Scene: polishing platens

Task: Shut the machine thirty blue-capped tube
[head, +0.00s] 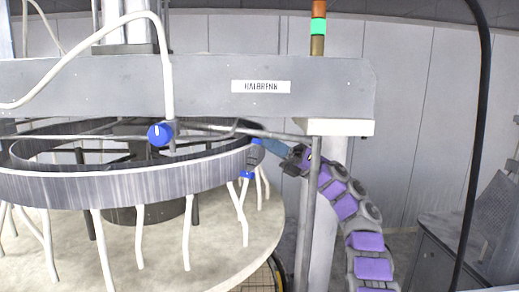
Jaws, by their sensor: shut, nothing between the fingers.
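My purple-and-grey arm rises at the right, and my gripper (268,143) reaches left to the rim of the ring. It looks shut, with no object visible in it. Its tip is close to a small blue part (256,141) on the ring's right side; I cannot tell whether they touch. A second blue cap (247,175) sits lower, on a branched white tube (240,205). A larger round blue cap or knob (160,133) with a white mark sits at the lower end of the white hose (168,70). I see no number thirty.
The grey metal ring (120,184) stands above a pale round platen (160,250), with several white tubes hanging between. A beam labelled HALBRENN (261,87) spans above. A post (308,215) stands near my arm. A black cable (480,120) hangs at right, near a grey cabinet (440,245).

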